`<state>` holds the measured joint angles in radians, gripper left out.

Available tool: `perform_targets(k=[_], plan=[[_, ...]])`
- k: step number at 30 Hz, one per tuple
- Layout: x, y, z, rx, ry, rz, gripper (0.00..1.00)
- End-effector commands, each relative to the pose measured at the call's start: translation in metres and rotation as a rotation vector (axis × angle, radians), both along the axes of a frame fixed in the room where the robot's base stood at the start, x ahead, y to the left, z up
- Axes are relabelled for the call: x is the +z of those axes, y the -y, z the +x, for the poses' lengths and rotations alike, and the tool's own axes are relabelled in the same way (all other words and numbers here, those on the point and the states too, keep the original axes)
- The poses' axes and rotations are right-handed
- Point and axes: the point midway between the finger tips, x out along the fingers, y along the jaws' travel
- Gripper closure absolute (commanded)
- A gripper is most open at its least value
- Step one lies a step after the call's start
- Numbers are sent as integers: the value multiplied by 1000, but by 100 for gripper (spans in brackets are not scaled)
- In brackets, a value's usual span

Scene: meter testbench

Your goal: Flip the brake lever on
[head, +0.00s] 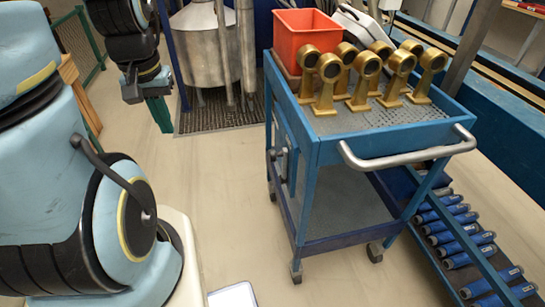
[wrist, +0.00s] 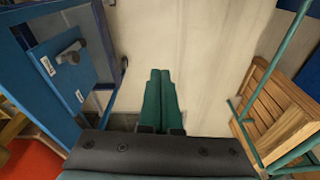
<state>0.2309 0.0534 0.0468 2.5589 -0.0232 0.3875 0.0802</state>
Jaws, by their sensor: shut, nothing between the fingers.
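The blue cart (head: 315,180) stands right of centre in the head view. A small grey fitting (head: 283,158), which looks like the brake lever, is on its left side; its exact position setting is too small to tell. In the wrist view the cart's blue side panel (wrist: 62,85) is at the upper left, with a dark knob-like lever (wrist: 72,50) and small white labels. My gripper (head: 162,128) hangs to the left of the cart, apart from it. In the wrist view its green fingers (wrist: 160,72) are together and empty, pointing at bare floor.
Several gold meters (head: 366,68) and an orange bin (head: 301,32) are on the cart top. A steel tank (head: 205,45) stands behind on a grate. Blue cylinders (head: 465,240) lie on a rack at right. A wooden crate (wrist: 272,110) is at right in the wrist view. Floor between is clear.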

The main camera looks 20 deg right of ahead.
Motion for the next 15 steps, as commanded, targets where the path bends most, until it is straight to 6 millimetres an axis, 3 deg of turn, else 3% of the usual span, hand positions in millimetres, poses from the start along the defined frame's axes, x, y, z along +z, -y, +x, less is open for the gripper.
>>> perform_targets(k=[6, 15], plan=[[-21, 61, -8, -352, 12, 30, 100], [-47, 134, -32, -848, 66, 116, 100]])
